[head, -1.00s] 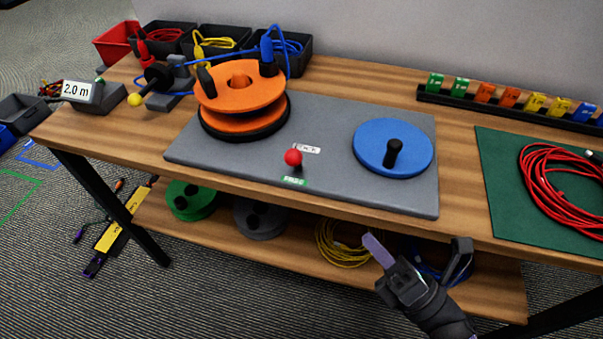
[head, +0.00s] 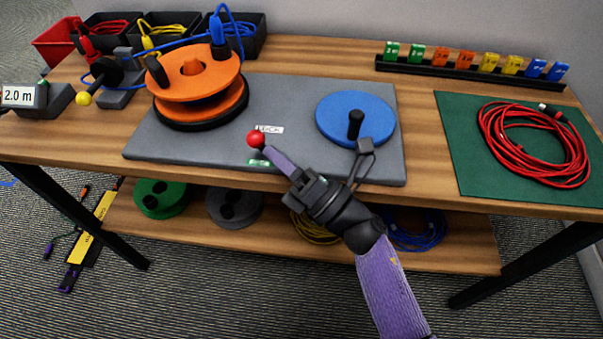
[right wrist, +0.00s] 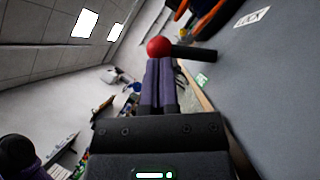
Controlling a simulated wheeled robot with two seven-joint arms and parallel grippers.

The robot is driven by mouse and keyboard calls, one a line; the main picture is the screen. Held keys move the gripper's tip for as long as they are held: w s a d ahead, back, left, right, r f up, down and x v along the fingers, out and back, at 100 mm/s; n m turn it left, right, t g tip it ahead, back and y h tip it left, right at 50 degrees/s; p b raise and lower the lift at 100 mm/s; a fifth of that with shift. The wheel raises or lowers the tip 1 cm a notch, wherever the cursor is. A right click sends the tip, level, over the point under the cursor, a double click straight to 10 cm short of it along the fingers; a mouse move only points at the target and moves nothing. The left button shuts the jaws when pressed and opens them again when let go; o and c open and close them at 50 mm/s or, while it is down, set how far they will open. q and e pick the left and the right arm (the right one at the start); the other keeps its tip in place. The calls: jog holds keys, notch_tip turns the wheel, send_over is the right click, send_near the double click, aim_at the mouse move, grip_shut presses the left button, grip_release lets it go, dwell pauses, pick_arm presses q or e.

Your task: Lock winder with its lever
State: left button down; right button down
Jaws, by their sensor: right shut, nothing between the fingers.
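The winder has an orange spool (head: 196,75) on a grey base plate (head: 290,100), with a blue crank disc (head: 345,112) and its black handle (head: 355,124). The lever's red ball knob (head: 256,139) stands near the plate's front, beside a white LOCK label (head: 269,129) and a green label (head: 258,162). My right gripper (head: 268,150) is shut and empty, its fingertips right at the knob. In the right wrist view the closed fingers (right wrist: 160,70) end just below the red knob (right wrist: 158,46), and the lever's dark rod (right wrist: 195,53) runs right. Contact is unclear. My left gripper is out of view.
A blue cable (head: 180,45) runs to the spool from the left. Bins (head: 165,38) with cables stand at the back left. A green mat (head: 460,150) with a coiled red cable (head: 540,145) lies right. A rack (head: 470,69) of coloured tags stands behind.

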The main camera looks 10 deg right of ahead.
jog(key=shift+w+a+r, duration=0.1)
jog(key=shift+w+a, duration=0.05)
jog(key=shift+a, duration=0.05)
